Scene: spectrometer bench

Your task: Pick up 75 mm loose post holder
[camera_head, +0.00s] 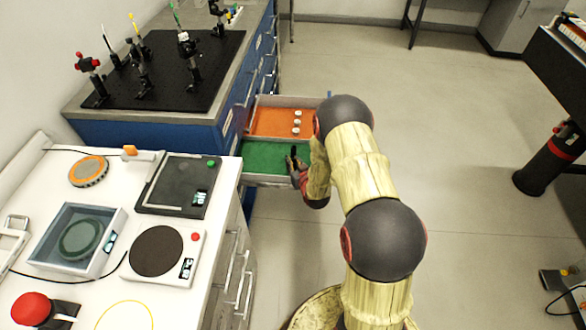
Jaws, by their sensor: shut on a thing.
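My gripper (294,164) is at the right part of the green-lined drawer (260,157), at the end of my arm. It is shut on a small dark upright piece (292,152), which fits the post holder. The piece is small in this view, and the gripper and arm partly hide it. I cannot tell whether it touches the drawer floor. The rest of the green lining that shows looks bare.
A black breadboard (170,68) with mounted optics tops the blue cabinet. A white bench (130,200) with instruments stands at left.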

